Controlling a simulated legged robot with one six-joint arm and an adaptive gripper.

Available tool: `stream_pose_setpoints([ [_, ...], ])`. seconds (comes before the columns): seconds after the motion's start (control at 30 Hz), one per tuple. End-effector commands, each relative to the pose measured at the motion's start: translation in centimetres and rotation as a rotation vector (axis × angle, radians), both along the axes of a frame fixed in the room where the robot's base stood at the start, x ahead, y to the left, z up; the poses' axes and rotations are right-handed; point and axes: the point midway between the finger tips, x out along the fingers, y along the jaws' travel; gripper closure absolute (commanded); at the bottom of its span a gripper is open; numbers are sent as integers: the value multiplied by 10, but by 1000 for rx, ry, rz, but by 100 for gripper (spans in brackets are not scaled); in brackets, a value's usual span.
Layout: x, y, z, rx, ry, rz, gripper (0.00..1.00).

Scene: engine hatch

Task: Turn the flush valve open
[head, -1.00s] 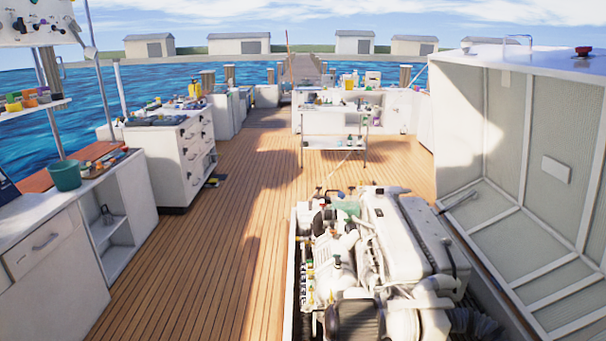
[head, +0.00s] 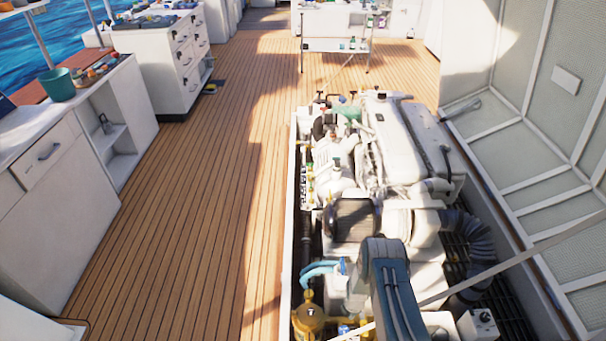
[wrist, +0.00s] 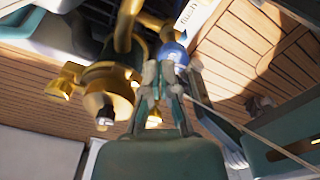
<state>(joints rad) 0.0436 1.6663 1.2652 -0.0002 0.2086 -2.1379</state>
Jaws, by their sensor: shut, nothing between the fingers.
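A brass strainer-like body (head: 309,318) stands at the bottom of the head view. It also fills the left of the wrist view (wrist: 122,88), with brass fittings around it. A blue part (wrist: 174,52), possibly the flush valve's handle, shows just beyond my fingertips; a small blue part (head: 343,328) also shows beside the brass body in the head view. I cannot tell for certain which part is the flush valve. My gripper (wrist: 161,76) is shut and empty, right of the brass body and close to the blue part. Whether they touch is unclear. The head view does not show my fingertips.
The white engine (head: 390,150) fills the open hatch. A light-blue hose (head: 320,270) bends above the brass body. A corrugated black hose (head: 475,245) and a grey box (head: 479,326) lie to the right. The raised hatch lid (head: 560,130) bounds the right; wooden deck (head: 215,220) is clear at left.

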Motion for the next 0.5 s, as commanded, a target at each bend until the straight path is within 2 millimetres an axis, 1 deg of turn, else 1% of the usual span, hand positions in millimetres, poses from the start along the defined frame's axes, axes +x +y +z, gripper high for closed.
stream_pose_setpoints([
  [0.27, -1, 0, 1, 0, 1, 0, 100],
  [0.37, -8, -4, 4, 0, 2, -1, 100],
  [0.5, -23, -11, 9, 0, 2, -2, 100],
])
